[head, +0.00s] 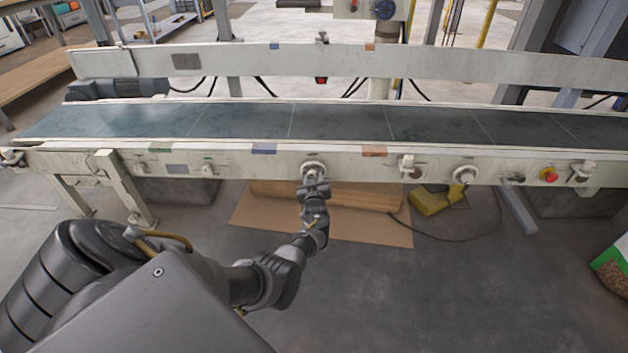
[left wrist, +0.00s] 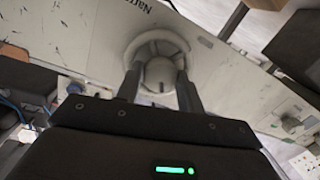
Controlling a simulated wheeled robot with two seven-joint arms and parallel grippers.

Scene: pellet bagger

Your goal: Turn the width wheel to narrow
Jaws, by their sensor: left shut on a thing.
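The width wheel (head: 313,168) is a pale round knob on the front rail of the conveyor, between a blue mark on its left and an orange-brown mark on its right. In the left wrist view the wheel (left wrist: 158,62) shows its round rim and a hub, with part of a word starting "Narr" on the panel above. My left gripper (head: 314,182) is at the wheel; its two fingers (left wrist: 160,88) lie on either side of the hub, shut on it. The gripper hides part of the wheel in the head view. My right gripper is not in view.
The conveyor belt (head: 340,122) runs across behind the rail. Cardboard (head: 350,229) and a yellow object (head: 430,199) lie below. The floor in front is mostly clear.

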